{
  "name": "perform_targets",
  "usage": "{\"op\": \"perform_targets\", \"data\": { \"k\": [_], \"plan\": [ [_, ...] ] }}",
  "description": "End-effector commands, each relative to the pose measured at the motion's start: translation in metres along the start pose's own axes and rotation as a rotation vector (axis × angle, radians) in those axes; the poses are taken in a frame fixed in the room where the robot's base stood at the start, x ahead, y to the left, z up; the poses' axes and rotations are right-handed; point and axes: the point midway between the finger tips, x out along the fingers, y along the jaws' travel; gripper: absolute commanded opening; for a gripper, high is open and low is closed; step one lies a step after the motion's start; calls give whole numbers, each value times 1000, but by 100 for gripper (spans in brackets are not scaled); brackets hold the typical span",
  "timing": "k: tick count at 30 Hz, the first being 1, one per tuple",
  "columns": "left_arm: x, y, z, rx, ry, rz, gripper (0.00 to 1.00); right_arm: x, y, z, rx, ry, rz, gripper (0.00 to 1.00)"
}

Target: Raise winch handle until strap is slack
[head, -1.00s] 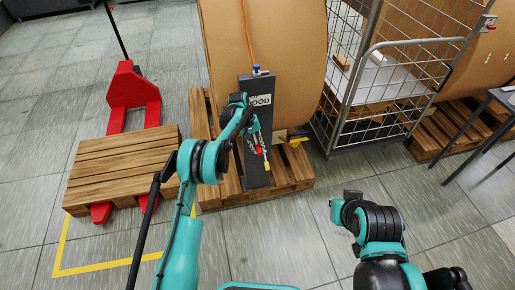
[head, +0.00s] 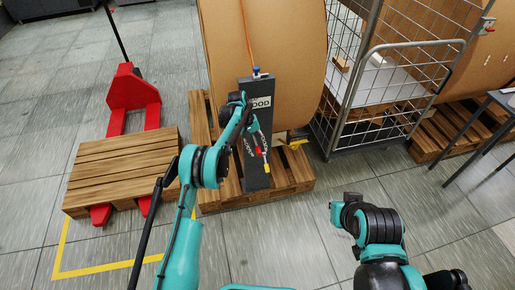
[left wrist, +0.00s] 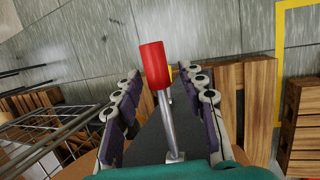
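A dark grey winch post (head: 257,125) with a white label stands on a wooden pallet in front of a large brown roll. A thin orange strap (head: 244,35) runs up the roll from the top of the post. My left gripper (head: 258,150) is at the front of the post. In the left wrist view, its fingers (left wrist: 163,105) are apart, one on each side of the winch handle, a metal rod with a red grip (left wrist: 153,66). No finger visibly touches the handle. My right arm is folded at the lower right; its gripper cannot be made out.
A red pallet jack (head: 133,92) carrying a wooden pallet (head: 125,170) stands left of the winch. A wire cage cart (head: 390,75) is close on the right, with a dark table (head: 503,98) beyond it. The floor in front is clear.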

Motion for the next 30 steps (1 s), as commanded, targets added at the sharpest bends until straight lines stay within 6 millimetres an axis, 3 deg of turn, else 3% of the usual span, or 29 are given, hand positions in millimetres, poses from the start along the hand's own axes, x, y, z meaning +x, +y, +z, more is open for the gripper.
{"op": "perform_targets", "data": {
  "k": [7, 15, 21, 30],
  "plan": [
    [-19, 0, 0, -1, 0, 0, 41, 0, 0, 0, 0, 0, 0, 0],
    [-78, 0, 0, -1, 0, 0, 41, 0, 0, 0, 0, 0, 0, 0],
    [-109, 0, 0, -1, 0, 0, 41, 0, 0, 0, 0, 0, 0, 0],
    [-120, 0, 0, 0, 0, 0, 41, 0, 0, 0, 0, 0, 0, 0]
  ]
}}
